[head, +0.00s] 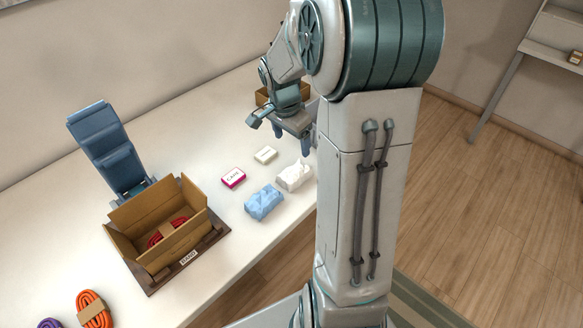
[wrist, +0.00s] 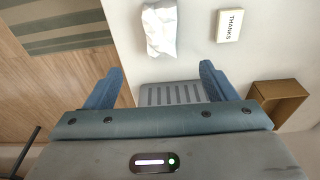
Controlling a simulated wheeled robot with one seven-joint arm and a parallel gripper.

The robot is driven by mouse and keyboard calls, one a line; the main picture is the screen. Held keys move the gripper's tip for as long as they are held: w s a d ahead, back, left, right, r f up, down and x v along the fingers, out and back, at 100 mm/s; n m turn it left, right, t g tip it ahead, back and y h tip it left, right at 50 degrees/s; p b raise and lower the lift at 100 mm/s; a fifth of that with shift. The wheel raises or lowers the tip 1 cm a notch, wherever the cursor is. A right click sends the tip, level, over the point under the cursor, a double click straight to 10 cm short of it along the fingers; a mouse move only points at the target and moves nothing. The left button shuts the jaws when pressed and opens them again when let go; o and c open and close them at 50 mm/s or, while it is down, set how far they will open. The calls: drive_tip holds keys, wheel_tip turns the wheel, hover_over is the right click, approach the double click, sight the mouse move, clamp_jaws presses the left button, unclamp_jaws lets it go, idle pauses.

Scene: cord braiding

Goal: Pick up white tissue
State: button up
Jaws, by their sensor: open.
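The white tissue (head: 294,176) is a crumpled white packet on the white table, near the table's edge beside my arm column. It also shows at the top of the wrist view (wrist: 160,30), beyond my fingertips and roughly in line with the gap between them. My gripper (head: 291,142) hangs above the table, farther back than the tissue in the head view. In the wrist view its two blue fingers (wrist: 160,69) are spread apart with nothing between them. The gripper and the tissue are apart.
A blue tissue packet (head: 263,203) lies close to the white one. A pink box (head: 233,178) and a white "THANKS" box (wrist: 230,25) lie nearby. A grey slotted pad (wrist: 170,95) and small cardboard box (wrist: 278,105) are near my gripper. An open carton (head: 157,263) holds red cord.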

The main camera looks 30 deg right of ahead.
hover_over(296, 175)
drive_tip(key=f, duration=0.8)
drive_tip(key=shift+s+a+f, duration=0.2)
drive_tip(key=shift+a+f, duration=0.05)
drive_tip(key=shift+a, duration=0.15)
drive_tip(key=shift+w+d+f+p, duration=0.1)
drive_tip(key=shift+f+p, duration=0.15)
drive_tip(key=shift+f, duration=1.05)
drive_tip(key=shift+w+d+f+p, duration=0.1)
drive_tip(key=shift+f+p, duration=0.1)
drive_tip(key=shift+f, duration=1.1)
drive_tip(key=c, duration=1)
